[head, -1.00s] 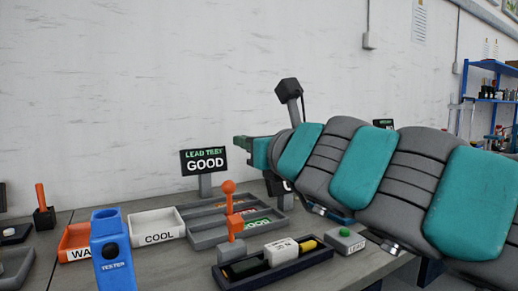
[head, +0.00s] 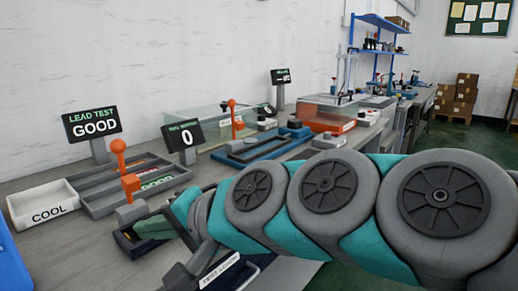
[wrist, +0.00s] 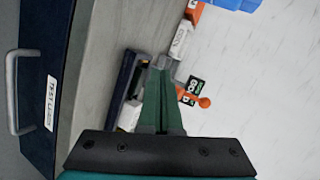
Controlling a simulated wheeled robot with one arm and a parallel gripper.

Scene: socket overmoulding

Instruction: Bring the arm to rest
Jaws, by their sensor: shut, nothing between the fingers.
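My gripper (wrist: 160,62) shows in the wrist view with its two green fingers together at their grey tips. Nothing is held between them. In the head view my arm reaches from the right side toward the lower middle, and its end is partly hard to make out among the things on the bench. In the wrist view the fingers point along the bench beside a dark tray (wrist: 124,75). Whether they touch anything cannot be told.
A labelled dark drawer front (wrist: 35,120) with a grey handle is at the wrist view's left. In the head view, a white COOL bin (head: 45,205), a LEAD TEST display reading GOOD (head: 92,123) and a display reading 0 (head: 185,135) stand on the bench. Boxes (head: 463,95) stand far right.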

